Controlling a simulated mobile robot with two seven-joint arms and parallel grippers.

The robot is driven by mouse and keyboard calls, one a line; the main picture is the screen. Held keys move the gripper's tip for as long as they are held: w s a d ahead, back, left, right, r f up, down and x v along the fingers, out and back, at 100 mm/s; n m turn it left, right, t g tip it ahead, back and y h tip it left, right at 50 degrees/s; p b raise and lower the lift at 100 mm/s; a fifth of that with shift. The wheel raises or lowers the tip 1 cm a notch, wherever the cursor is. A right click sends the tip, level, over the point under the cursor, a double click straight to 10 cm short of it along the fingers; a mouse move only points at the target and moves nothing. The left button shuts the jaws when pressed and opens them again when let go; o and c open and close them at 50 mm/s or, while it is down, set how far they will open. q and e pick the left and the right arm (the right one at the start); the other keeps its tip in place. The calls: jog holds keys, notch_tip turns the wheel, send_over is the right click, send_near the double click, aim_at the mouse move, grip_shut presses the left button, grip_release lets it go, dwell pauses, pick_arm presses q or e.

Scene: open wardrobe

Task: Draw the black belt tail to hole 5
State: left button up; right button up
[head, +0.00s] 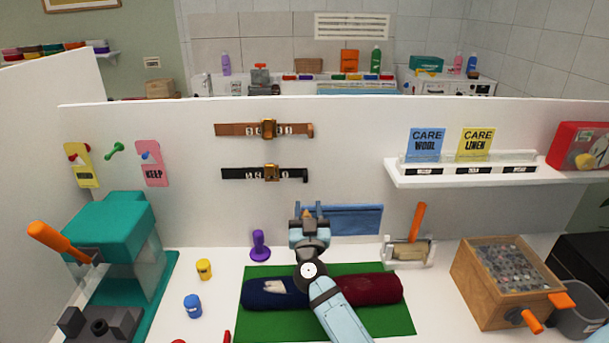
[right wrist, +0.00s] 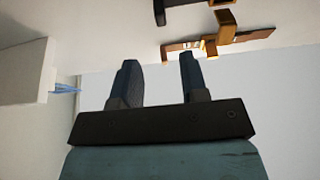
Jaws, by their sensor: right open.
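The black belt (head: 240,174) is mounted level on the white panel, below a brown belt (head: 235,130). Its brass buckle (head: 271,173) sits around its middle, with small white number marks on both sides. Its tail (head: 298,174) runs out to the right of the buckle to a dark end. My right gripper (head: 308,213) is in front of the panel, below the tail's end and apart from it. In the right wrist view its jaws (right wrist: 158,62) are open and empty. There the black belt (right wrist: 178,4) is cut off at the top edge. My left gripper is out of view.
A shelf (head: 470,178) with care cards is on the panel at right. Below my right gripper, a green mat (head: 400,320) carries a blue roll (head: 262,293) and a red roll (head: 375,289). A purple stamp (head: 259,246) stands left. The panel around the belts is clear.

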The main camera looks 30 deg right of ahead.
aim_at(306, 178)
jog(key=x, duration=1)
jog(key=shift+w+f, duration=0.1)
jog(key=shift+w, duration=0.25)
grip_shut()
